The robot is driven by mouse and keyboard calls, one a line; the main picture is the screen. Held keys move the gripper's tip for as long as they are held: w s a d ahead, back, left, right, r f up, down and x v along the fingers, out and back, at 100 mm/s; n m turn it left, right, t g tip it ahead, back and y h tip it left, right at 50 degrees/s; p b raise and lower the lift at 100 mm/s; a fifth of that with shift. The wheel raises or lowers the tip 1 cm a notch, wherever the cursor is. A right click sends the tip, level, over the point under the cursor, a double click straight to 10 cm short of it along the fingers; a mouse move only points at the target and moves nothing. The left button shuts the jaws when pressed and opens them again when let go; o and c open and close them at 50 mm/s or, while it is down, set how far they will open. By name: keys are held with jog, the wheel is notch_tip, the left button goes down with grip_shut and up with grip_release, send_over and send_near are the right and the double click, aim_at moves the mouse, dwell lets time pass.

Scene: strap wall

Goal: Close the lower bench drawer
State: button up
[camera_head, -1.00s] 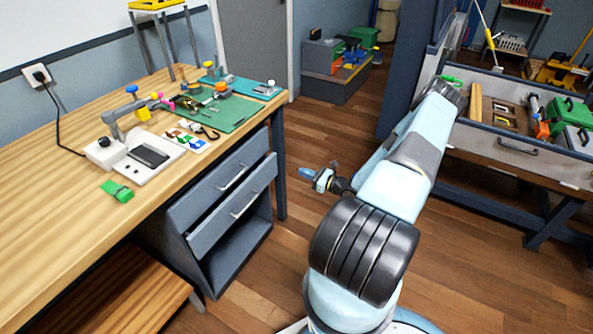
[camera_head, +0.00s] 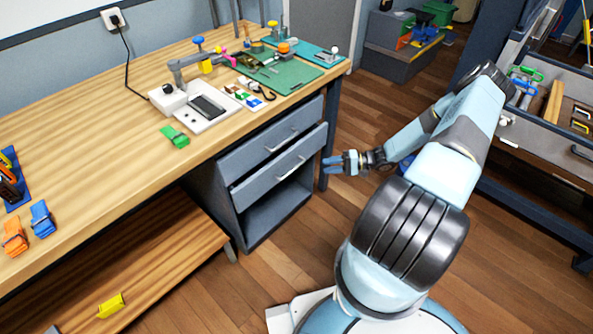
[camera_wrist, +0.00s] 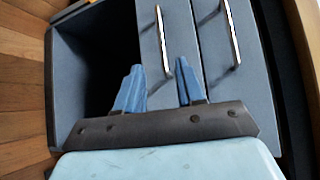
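The lower bench drawer (camera_head: 282,170) is grey with a pale bar handle, and it stands out a little from the cabinet. In the wrist view its front (camera_wrist: 150,45) appears turned sideways, with the handle running up the picture. The upper drawer (camera_head: 270,138) looks shut; it also shows in the wrist view (camera_wrist: 212,60). My gripper (camera_head: 330,165) is just right of the lower drawer in the head view, apparently apart from it. In the wrist view its blue fingers (camera_wrist: 159,82) are spread and empty, one to each side of the handle's near end. The exact gap to the drawer is unclear.
The open shelf (camera_head: 275,212) lies below the drawers. The wooden workbench (camera_head: 100,120) carries a green mat (camera_head: 285,75), clips and a clamp stand. A bench leg (camera_head: 331,130) stands beside the cabinet. A tool bench (camera_head: 545,140) is at right. Wooden floor between is free.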

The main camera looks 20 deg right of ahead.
jog(key=x, duration=1.3)
jog(key=shift+a, duration=0.15)
jog(key=shift+f, duration=0.1)
grip_shut()
